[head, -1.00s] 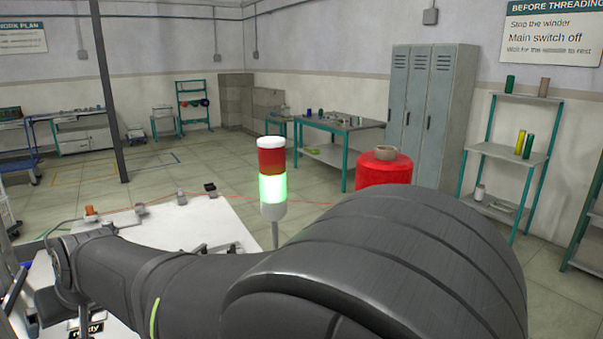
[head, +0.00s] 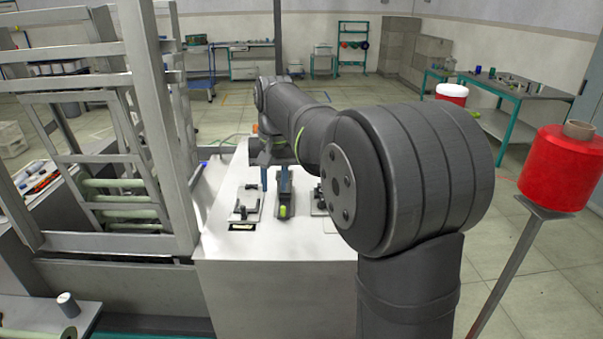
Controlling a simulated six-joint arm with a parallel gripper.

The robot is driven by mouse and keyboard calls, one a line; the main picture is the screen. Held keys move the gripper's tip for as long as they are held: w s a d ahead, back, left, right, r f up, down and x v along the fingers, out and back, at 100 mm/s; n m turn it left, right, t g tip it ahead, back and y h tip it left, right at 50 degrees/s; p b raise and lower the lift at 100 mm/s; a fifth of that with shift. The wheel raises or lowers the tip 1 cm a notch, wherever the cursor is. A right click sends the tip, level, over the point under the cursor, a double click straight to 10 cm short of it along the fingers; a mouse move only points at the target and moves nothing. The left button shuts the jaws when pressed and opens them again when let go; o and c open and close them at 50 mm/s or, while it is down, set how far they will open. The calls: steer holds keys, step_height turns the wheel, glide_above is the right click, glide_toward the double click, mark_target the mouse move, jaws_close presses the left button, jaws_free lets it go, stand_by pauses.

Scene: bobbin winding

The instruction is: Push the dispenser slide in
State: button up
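A narrow dark device with a yellow-green end (head: 282,210) stands on the white bench top (head: 310,240); it may be the dispenser with its slide. How far any slide sticks out is too small to tell. My gripper (head: 274,179) is at the far end of my arm, pointing down, with bluish finger-like parts close above or beside this device. Whether they touch it, and how wide they are apart, I cannot tell. My arm hides the right part of the bench.
A grey metal frame (head: 140,120) with pale green rollers stands left of the bench. Small black fixtures (head: 243,207) sit left of the device. A red spool (head: 560,165) on a post stands at right.

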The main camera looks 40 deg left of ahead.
mark_target(283, 207)
steer(key=shift+w+d+r+m+h, duration=0.1)
steer(key=shift+w+d+m+h, duration=0.15)
steer(key=shift+w, duration=0.25)
steer(key=shift+w+d+r+m+h, duration=0.1)
steer(key=shift+w+h, duration=0.25)
steer(key=shift+w, duration=0.1)
steer(key=shift+f, duration=3.75)
steer(key=shift+r, duration=0.1)
steer(key=c, duration=0.6)
steer(key=shift+o, duration=0.2)
